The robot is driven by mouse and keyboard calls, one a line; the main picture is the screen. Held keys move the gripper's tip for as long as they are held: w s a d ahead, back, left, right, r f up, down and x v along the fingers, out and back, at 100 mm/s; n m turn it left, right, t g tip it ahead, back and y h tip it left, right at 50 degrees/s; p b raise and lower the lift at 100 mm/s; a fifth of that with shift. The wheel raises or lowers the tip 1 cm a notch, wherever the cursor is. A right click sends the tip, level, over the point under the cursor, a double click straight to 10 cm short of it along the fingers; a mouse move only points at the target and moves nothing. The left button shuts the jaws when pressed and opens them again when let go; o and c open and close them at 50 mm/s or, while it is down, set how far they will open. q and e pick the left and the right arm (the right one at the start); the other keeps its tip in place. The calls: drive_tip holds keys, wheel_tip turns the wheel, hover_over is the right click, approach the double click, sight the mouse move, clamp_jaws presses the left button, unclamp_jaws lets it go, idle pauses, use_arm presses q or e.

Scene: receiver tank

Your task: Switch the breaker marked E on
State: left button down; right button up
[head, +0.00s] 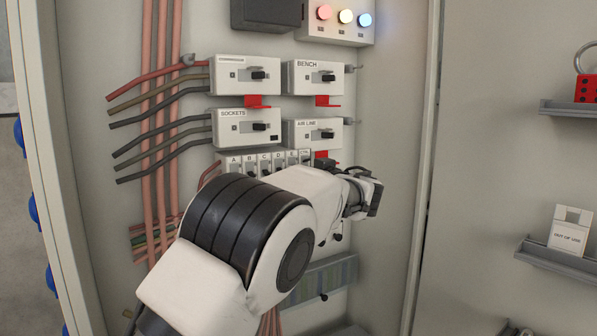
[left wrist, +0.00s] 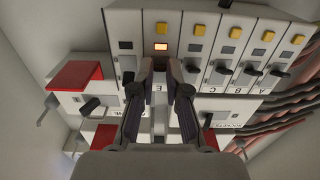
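The breaker marked E (left wrist: 160,62) stands in a row of narrow white breakers, seen upside down in the left wrist view. Its small window glows orange, while the other windows I can see in the row are dark. The row also shows in the head view (head: 248,163), partly hidden by my left arm. My left gripper (left wrist: 161,68) is open, with one dark fingertip on each side of the front of E and the letter E visible between the fingers. I cannot make out E's lever clearly, nor whether the fingers touch it. My right gripper is in neither view.
Breakers marked D, C, B and A sit beside E with dark levers (left wrist: 222,71). Larger switches, including SOCKETS (head: 246,128) and AIR LINE (head: 313,132), are above the row in the head view. Red tabs (left wrist: 75,74) stick out nearby. Cabinet side walls bound the space.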

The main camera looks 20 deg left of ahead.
use_arm(q)
wheel_tip(320, 180, up, 2)
drive_tip(key=g+h+p, duration=0.2)
drive_tip(key=p, duration=0.3)
drive_tip(key=shift+r+h, duration=0.15)
drive_tip(key=shift+h, duration=0.15)
drive_tip(key=shift+f+g+h, duration=0.3)
drive_tip(key=shift+f+h, duration=0.1)
drive_tip(key=c, duration=1.4)
unclamp_jaws()
drive_tip(key=shift+c, duration=0.2)
drive_tip(key=shift+w+a+f, duration=0.1)
drive_tip(key=shift+a, duration=0.05)
wheel_tip(320, 180, up, 10)
drive_tip(key=shift+f, duration=0.1)
